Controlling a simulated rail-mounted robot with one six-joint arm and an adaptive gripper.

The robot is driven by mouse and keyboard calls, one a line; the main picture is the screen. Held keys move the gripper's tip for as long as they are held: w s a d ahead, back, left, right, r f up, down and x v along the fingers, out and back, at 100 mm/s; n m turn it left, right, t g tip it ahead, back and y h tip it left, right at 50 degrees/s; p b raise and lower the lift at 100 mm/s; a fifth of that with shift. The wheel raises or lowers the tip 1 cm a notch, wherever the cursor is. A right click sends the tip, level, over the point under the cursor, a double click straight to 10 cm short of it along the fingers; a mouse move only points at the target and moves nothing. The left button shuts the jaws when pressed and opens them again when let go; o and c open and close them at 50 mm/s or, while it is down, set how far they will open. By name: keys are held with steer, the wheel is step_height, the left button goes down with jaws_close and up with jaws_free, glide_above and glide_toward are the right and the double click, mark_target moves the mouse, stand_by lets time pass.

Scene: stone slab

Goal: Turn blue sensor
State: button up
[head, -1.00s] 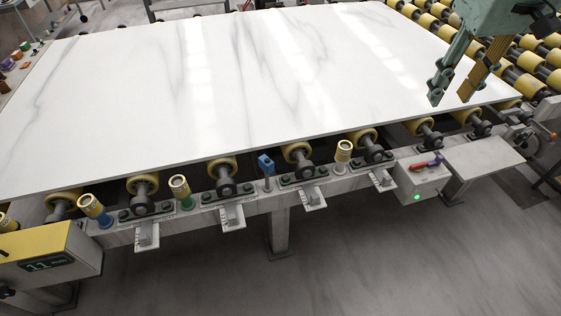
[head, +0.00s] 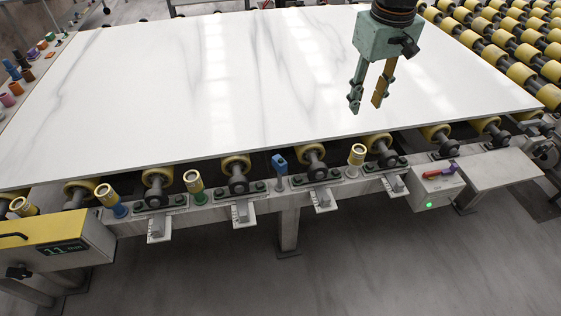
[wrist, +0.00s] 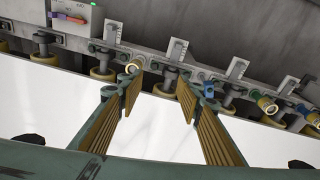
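The blue sensor (head: 279,161) is a small blue block on a short post on the front rail, near the slab's front edge. In the wrist view it shows small (wrist: 208,89), beside the tip of the right-hand finger and partly hidden. My gripper (head: 367,105) is over the white slab, to the right of the sensor and farther back, apart from it. Its two fingers point down. In the wrist view the fingers (wrist: 158,88) are spread with nothing between them. My gripper is open and empty.
A white marble slab (head: 170,110) lies on yellow rollers. Along the front rail stand yellow-capped cylinders on blue (head: 119,210) and green (head: 200,200) bases, and another yellow-capped one (head: 356,155). A grey box (head: 432,190) with a red-purple handle is at right. Floor in front is clear.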

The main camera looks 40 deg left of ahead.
steer(key=s+a+f+n, duration=0.2)
steer(key=s+a+f, duration=0.1)
steer(key=a+f, duration=0.75)
steer(key=n+g+p, duration=0.1)
steer(key=n, duration=0.1)
glide_above(279, 160)
step_height(279, 160, down, 9)
steer(key=shift+w+h, duration=0.1)
steer(key=shift+h, duration=0.2)
steer(key=shift+f, duration=0.1)
steer(key=shift+f, duration=6.8)
steer(key=shift+c, duration=0.7)
steer(key=shift+m, duration=0.3)
steer(key=c, duration=0.7)
